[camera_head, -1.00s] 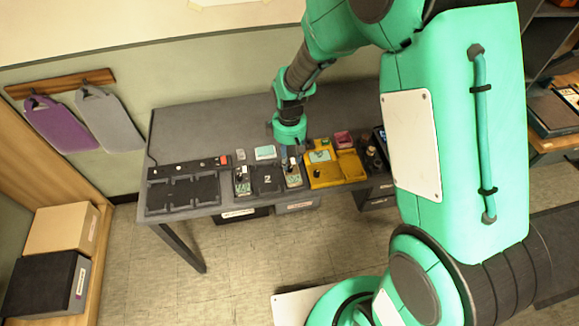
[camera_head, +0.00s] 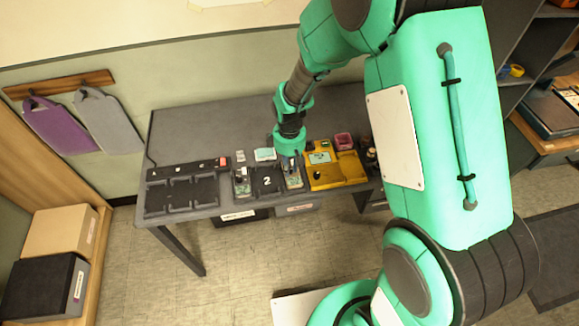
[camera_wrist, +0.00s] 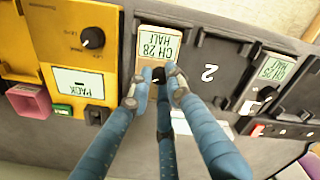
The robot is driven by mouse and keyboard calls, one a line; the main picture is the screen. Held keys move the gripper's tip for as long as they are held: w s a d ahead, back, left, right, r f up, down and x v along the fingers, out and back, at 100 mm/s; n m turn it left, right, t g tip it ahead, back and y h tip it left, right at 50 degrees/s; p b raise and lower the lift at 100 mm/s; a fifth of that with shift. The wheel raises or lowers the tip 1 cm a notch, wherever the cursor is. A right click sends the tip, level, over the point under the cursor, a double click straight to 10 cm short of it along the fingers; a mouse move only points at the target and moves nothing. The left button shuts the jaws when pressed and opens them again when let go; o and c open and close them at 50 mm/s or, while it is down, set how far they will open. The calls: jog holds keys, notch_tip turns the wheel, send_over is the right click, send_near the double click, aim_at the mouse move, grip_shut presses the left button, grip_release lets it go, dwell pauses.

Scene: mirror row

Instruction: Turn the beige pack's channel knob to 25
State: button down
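The beige pack (camera_wrist: 160,40) lies in a dark cradle. Its display shows CH 28 and HALL, upside down in the wrist view. Its dark channel knob (camera_wrist: 159,76) is just below the display, partly hidden by the fingers; its pointer cannot be made out.
A similar pack (camera_wrist: 268,72) to the right in the wrist view shows CH 25 and HALL. An empty slot marked 2 (camera_wrist: 208,72) lies between. A yellow unit (camera_wrist: 85,45) with a knob and PACK display is close on the other side. A pink box (camera_wrist: 28,101) is near it.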

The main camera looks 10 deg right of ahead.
jog(key=shift+r+n+p, duration=0.1)
jog(key=shift+n+p, duration=0.65)
jog(key=shift+n, duration=0.25)
jog(key=shift+n+p, duration=0.45)
jog(key=shift+n, duration=0.65)
jog(key=c, duration=1.6)
grip_release()
notch_tip(320, 180, up, 12)
jog(key=shift+f, duration=0.1)
